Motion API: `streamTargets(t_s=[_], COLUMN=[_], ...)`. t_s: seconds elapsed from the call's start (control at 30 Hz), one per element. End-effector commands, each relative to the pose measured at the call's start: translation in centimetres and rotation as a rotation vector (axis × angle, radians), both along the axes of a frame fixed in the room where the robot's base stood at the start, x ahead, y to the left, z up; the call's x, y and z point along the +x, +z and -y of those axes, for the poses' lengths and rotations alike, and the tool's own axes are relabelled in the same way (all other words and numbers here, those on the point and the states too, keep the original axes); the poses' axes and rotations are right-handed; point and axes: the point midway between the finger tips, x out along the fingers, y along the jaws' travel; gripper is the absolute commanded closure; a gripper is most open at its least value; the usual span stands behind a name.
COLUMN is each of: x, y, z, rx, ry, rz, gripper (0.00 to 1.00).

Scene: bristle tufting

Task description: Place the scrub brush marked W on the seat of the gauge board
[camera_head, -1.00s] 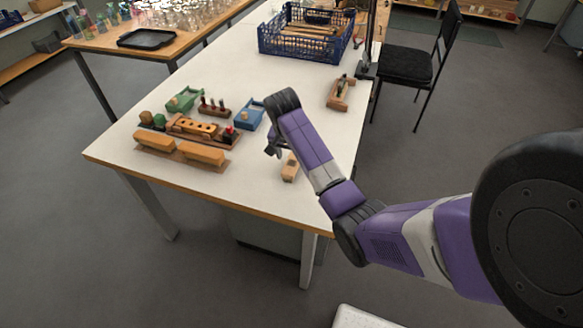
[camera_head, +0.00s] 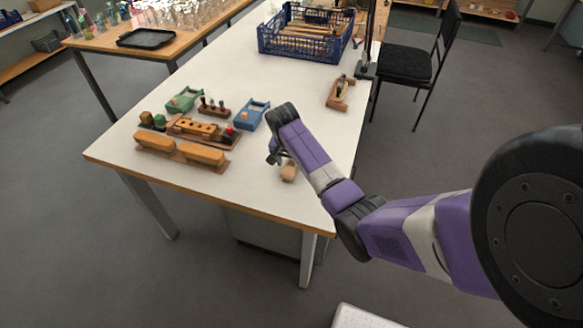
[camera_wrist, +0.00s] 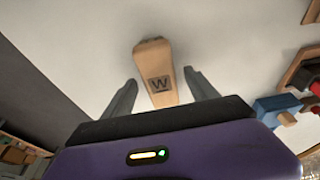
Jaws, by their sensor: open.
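The scrub brush marked W (camera_wrist: 156,62) is a pale wooden block with a dark W on its top. It lies on the white table near the front edge, and in the head view (camera_head: 289,173) it is partly hidden by my gripper. My gripper (camera_wrist: 160,77) is open, with one finger on each side of the brush in the wrist view; I cannot tell whether they touch it. In the head view my gripper (camera_head: 274,155) is just above and left of the brush. A brown board (camera_head: 223,165), probably the gauge board, carries orange wooden blocks at the left; its seat is not clear.
A green tray (camera_head: 184,100), a blue tray (camera_head: 252,114) and a small rack (camera_head: 213,108) stand behind the board. A wooden tool (camera_head: 341,93) lies near the right edge. A blue crate (camera_head: 309,43) stands at the back. The table between board and brush is clear.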

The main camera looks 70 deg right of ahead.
Motion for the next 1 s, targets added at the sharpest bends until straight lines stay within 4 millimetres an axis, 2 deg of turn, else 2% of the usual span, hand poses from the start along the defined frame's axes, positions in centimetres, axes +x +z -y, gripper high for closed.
streamTargets(t_s=[0.43, 0.47, 0.7, 0.8, 1.0], x=[-0.01, -0.01, -0.01, -0.01, 0.0], y=[-0.27, -0.29, -0.29, -0.29, -0.25], z=[-0.02, -0.02, -0.02, -0.02, 0.0], rx=[0.0, 0.0, 0.0, 0.0, 0.0], ry=[0.0, 0.0, 0.0, 0.0, 0.0], rz=[-0.001, -0.001, 0.0, 0.0, 0.0], gripper=[0.33, 0.37, 0.84, 1.0, 1.0])
